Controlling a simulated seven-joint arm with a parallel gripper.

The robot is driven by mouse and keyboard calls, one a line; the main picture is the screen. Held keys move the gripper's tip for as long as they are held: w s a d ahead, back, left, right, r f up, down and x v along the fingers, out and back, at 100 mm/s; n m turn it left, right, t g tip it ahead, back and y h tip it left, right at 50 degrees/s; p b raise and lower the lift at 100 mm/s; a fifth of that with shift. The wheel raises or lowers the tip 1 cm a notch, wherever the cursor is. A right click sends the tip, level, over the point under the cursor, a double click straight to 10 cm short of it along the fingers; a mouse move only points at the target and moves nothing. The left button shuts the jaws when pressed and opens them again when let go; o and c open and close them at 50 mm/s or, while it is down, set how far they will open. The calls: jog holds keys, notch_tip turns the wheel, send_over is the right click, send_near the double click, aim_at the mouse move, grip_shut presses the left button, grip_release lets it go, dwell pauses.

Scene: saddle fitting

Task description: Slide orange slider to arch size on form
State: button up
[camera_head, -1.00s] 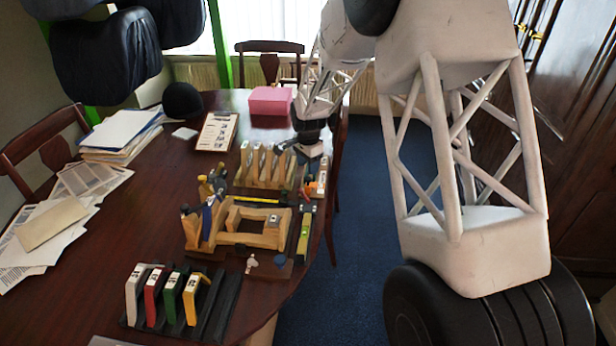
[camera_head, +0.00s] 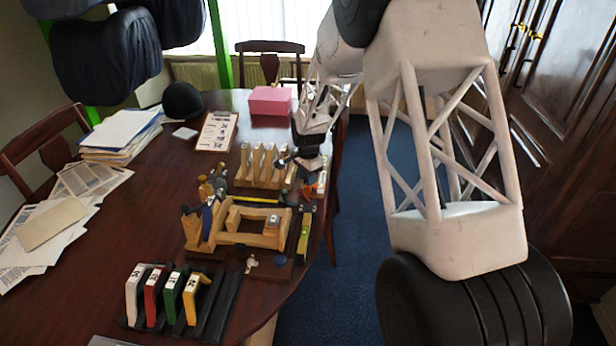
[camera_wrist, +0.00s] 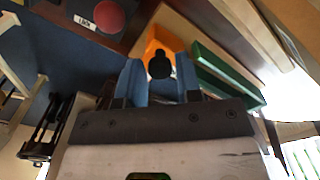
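My gripper (camera_wrist: 160,70) has two blue fingers, one on each side of a small black knob (camera_wrist: 159,66) on an orange piece. The fingers stand apart with narrow gaps beside the knob, and I see no clear contact. The orange slider (camera_wrist: 160,42) lies beyond the fingertips in the wrist view. In the head view, the orange slider (camera_head: 311,188) shows just below my gripper (camera_head: 308,168), partly covered by it. The wooden form (camera_head: 262,178) with upright slats stands left of my gripper. Any size marks by the slider are too small to read.
A green bar (camera_wrist: 228,75) lies right of the slider in the wrist view. A wooden clamp frame (camera_head: 240,240), a yellow-green level (camera_head: 304,235) and a rack with coloured arches (camera_head: 160,295) stand nearer. A pink box (camera_head: 270,101) stands behind. The table's right edge is close.

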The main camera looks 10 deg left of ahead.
grip_shut()
jog(key=shift+w, duration=0.1)
jog(key=shift+w, duration=1.7)
jog(key=shift+o, duration=2)
grip_release()
jog(key=shift+r, duration=0.1)
